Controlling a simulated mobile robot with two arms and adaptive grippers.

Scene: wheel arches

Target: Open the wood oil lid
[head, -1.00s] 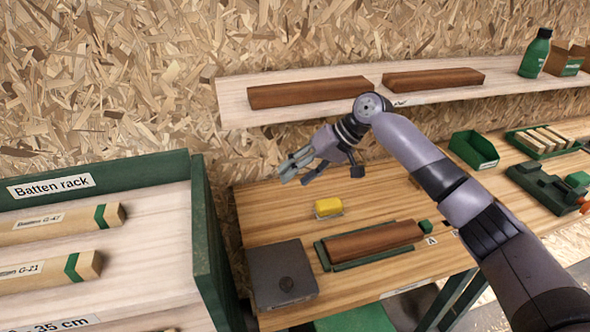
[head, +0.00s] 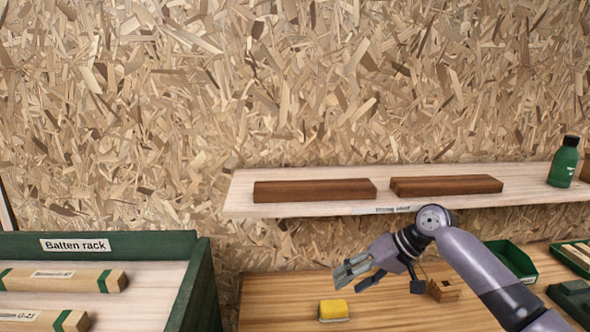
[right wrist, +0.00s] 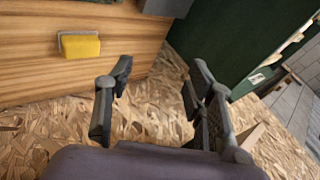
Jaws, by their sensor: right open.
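A green bottle with a black cap (head: 564,162) stands upright on the wall shelf at the far right; its label is too small to read. The cap sits on the bottle. My right gripper (head: 350,279) is open and empty, over the back of the workbench, well left of the bottle and lower than the shelf. Its spread fingers also show in the right wrist view (right wrist: 160,75), with nothing between them. A grey box (right wrist: 165,6) is cut off at the top of the right wrist view. My left gripper is not in view.
The wall shelf (head: 300,208) holds two dark wood blocks (head: 315,190). A yellow sponge-like block (head: 333,310) lies on the workbench (head: 280,300), near a small wooden block (head: 443,290) and a green bin (head: 512,262). The batten rack (head: 195,285) stands at left.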

